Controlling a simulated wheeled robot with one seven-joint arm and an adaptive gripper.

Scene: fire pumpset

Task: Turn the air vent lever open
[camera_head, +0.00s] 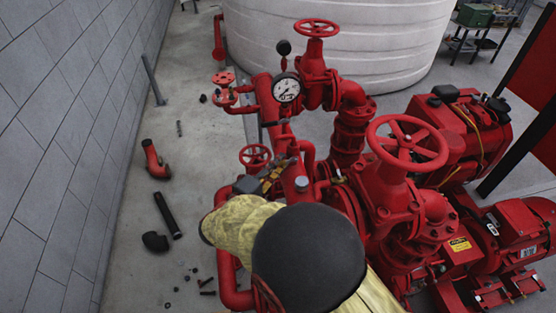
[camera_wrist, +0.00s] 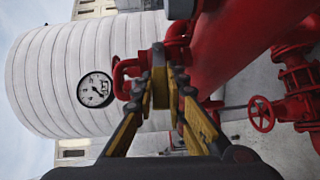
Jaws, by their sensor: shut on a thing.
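My gripper (camera_head: 278,176) reaches over the red pipework in the head view, with my arm covering much of the area below it. In the wrist view, my gripper (camera_wrist: 162,82) has its yellow and black fingers closed together at a small part beside the large red pipe. That part is mostly hidden between the fingertips; I take it to be the air vent lever, but its shape and angle cannot be made out. In the head view the lever is too small and too covered to tell apart from the fingers.
A pressure gauge (camera_head: 287,88) and red handwheels (camera_head: 408,143) stand close around the gripper. A small handwheel (camera_head: 255,156) is just behind it. Loose pipe pieces (camera_head: 168,215) lie on the floor at left, by a grey wall (camera_head: 60,130). A white tank (camera_head: 390,40) stands behind.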

